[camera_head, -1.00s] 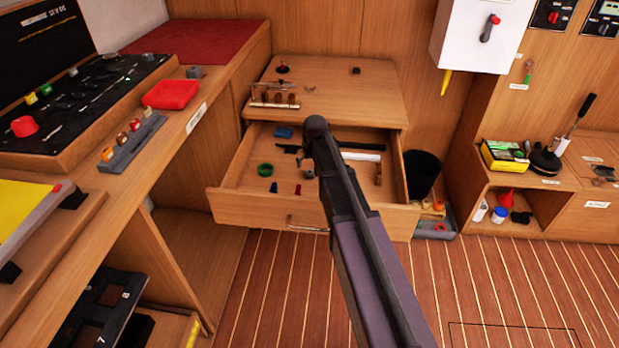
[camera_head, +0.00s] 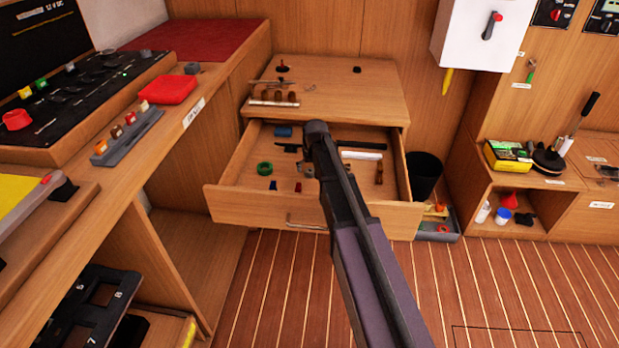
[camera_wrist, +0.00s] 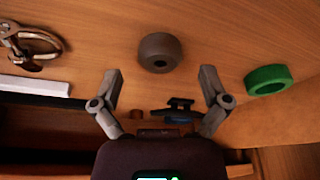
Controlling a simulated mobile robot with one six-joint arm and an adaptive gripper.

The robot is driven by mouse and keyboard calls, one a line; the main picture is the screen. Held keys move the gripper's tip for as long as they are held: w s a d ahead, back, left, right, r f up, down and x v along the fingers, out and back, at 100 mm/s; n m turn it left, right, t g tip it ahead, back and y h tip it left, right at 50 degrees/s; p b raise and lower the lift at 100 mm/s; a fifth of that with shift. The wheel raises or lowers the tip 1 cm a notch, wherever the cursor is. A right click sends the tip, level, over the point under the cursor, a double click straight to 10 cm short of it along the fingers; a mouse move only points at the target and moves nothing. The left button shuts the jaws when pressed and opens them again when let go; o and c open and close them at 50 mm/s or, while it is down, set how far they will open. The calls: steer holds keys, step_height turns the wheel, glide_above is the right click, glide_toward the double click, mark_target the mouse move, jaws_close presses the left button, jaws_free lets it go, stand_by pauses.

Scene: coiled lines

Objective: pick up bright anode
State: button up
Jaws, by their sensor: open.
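In the wrist view a dull grey-brown round block (camera_wrist: 160,52) with a dark hole in its middle lies on the wooden drawer floor. It is the most anode-like thing I see, but it looks dark, and I cannot tell if it is the bright anode. My gripper (camera_wrist: 162,84) is open and empty, with its two fingers spread just below the block in the picture, apart from it. In the head view my arm covers the gripper and this part of the open drawer (camera_head: 255,207).
A green ring (camera_wrist: 268,80) lies right of the block and a metal shackle (camera_wrist: 32,45) left. A white roll (camera_wrist: 35,87) and dark tools lie near the fingers. Drawer walls enclose the space. A rack (camera_head: 273,103) stands on the cabinet top behind.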

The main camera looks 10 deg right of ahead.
steer(key=shift+b+x, duration=0.5)
steer(key=shift+x, duration=0.35)
jaws_close()
